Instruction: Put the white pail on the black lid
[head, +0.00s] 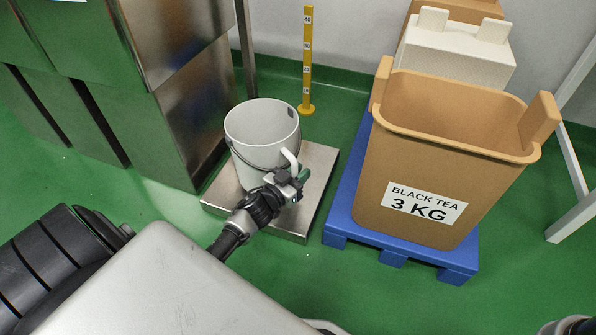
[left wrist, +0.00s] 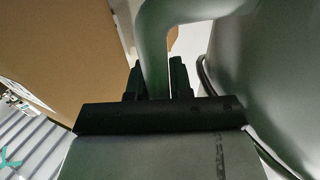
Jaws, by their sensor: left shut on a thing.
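The white pail (head: 262,125) is upright over a steel platform (head: 318,170) on the floor; it appears to rest there. It is open at the top, with a thin dark bail around its front and a pale side handle (head: 290,160). My left gripper (head: 290,180) is shut on this handle at the pail's front right. In the left wrist view the handle (left wrist: 153,60) passes between the two dark fingers, and the pail's wall (left wrist: 265,75) fills the right side. I see no black lid in either view.
A tan bin (head: 405,170) labelled "BLACK TEA 3 KG" stands on a blue pallet (head: 345,218) to the right. A white box (head: 455,55) is behind it. A yellow post (head: 307,60) stands behind the platform. Steel cabinets (head: 185,110) are close on the left.

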